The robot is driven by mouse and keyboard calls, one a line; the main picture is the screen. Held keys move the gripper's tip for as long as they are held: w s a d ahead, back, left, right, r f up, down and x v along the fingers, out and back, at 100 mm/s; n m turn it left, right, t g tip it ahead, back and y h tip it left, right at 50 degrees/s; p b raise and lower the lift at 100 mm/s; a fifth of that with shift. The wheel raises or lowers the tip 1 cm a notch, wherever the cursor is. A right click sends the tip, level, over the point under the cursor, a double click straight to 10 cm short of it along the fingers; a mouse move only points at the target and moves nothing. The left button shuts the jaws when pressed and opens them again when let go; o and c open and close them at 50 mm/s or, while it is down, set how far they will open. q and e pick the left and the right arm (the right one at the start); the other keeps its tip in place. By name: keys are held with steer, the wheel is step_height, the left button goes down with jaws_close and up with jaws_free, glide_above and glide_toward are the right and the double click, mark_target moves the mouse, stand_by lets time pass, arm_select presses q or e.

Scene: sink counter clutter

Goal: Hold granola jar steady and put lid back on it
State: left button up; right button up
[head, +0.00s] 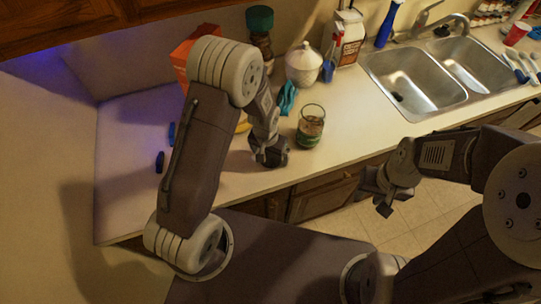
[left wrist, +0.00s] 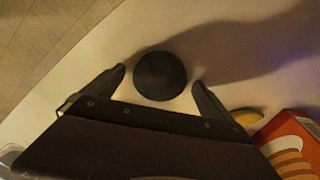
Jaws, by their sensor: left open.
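An open glass jar (head: 310,126) with brownish contents stands upright near the counter's front edge in the head view. A dark round lid (left wrist: 160,75) lies flat on the counter in the left wrist view. My left gripper (head: 268,155) is open just left of the jar in the head view. In the left wrist view its two fingertips (left wrist: 158,80) are on either side of the lid, with gaps showing. In the head view the gripper hides the lid. My right gripper (head: 376,196) is in front of the counter, right of the jar, and looks open and empty.
An orange box (head: 184,60), a tall green-capped jar (head: 260,24), a white lidded pot (head: 303,66) and a teal object (head: 287,98) stand behind. A yellow item (head: 243,126) lies behind my left arm. A double sink (head: 415,80) is at right. Counter left of my arm is mostly free.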

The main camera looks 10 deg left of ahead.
mark_target(270, 156)
arm_select(q)
steer(key=c, duration=1.4)
step_height(270, 156, up, 10)
